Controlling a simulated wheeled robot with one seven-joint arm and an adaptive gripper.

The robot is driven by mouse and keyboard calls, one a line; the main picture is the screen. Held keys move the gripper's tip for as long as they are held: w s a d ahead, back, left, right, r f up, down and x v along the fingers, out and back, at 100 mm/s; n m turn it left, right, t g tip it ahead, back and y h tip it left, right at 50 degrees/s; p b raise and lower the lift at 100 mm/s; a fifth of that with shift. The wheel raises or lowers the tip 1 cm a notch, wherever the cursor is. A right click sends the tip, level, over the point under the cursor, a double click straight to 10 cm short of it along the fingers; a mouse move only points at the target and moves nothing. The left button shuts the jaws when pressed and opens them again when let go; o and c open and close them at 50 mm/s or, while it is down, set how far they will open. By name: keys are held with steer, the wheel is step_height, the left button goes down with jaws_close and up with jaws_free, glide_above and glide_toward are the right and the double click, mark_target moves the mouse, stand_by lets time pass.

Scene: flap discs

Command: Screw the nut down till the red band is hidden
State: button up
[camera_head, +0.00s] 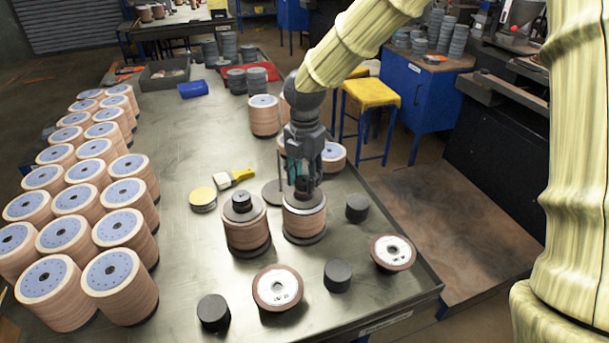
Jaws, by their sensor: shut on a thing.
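My gripper (301,184) points down over the right one of two disc stacks that stand on dark bases. It is shut on the nut at the top centre of that stack (304,221). I cannot tell how much of the red band is exposed. The other stack (246,231), just to the left, has a dark plate and a black nut (241,201) on top.
Black cylinders (213,312) and loose flap discs (277,288) lie in front on the metal table (180,262). A yellow-handled brush (235,179) and a yellow-topped tin (203,199) lie to the left. Many disc stacks (123,228) fill the left side.

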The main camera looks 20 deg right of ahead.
steer(key=shift+f, duration=0.15)
steer(key=o, duration=1.1)
step_height(320, 180, up, 12)
steer(key=shift+c, duration=0.5)
